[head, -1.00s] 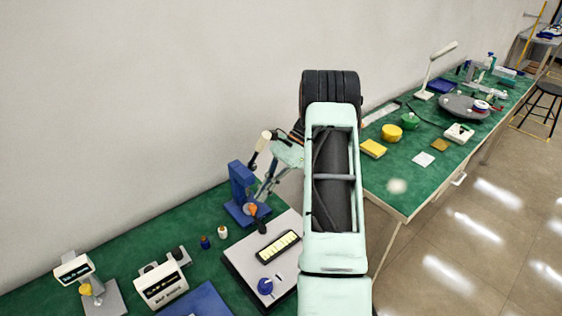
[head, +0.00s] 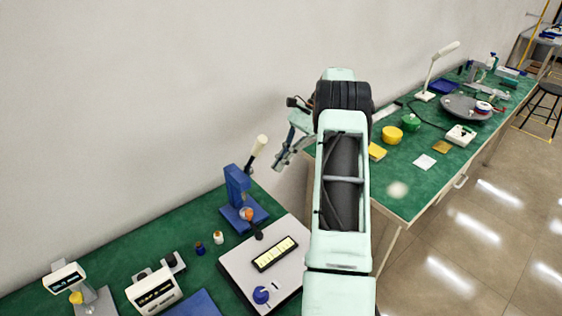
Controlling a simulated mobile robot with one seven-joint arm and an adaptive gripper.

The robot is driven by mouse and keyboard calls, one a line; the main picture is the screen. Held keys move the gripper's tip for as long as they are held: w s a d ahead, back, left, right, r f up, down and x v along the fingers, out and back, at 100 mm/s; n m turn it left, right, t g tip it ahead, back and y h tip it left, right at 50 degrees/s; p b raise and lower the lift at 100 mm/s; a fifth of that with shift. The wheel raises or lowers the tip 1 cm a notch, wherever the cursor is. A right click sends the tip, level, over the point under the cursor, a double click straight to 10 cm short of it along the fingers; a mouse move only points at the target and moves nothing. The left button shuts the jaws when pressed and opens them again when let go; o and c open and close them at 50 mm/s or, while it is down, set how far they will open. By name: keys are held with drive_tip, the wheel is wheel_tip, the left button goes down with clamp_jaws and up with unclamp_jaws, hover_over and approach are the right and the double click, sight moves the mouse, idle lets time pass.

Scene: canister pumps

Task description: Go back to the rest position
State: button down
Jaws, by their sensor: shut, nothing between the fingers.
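My gripper (head: 280,160) shows in the head view beyond the near bench, left of my pale green arm. It is shut and empty, and it hangs in the air above and to the right of the blue press stand (head: 238,195). The stand has a pale-tipped lever (head: 261,143) raised toward the wall, close to my gripper in the picture. My forearm hides part of the gap between the two benches.
The near green bench (head: 120,255) holds a grey panel (head: 240,268) with a blue knob, small bottles (head: 218,237) and white meters (head: 155,291). The far bench (head: 395,180) holds yellow and green tubs and a lamp. Tiled floor (head: 480,240) lies open at right.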

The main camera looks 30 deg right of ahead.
drive_tip(key=shift+d+r, duration=0.15)
drive_tip(key=shift+r, duration=0.1)
idle(0.4)
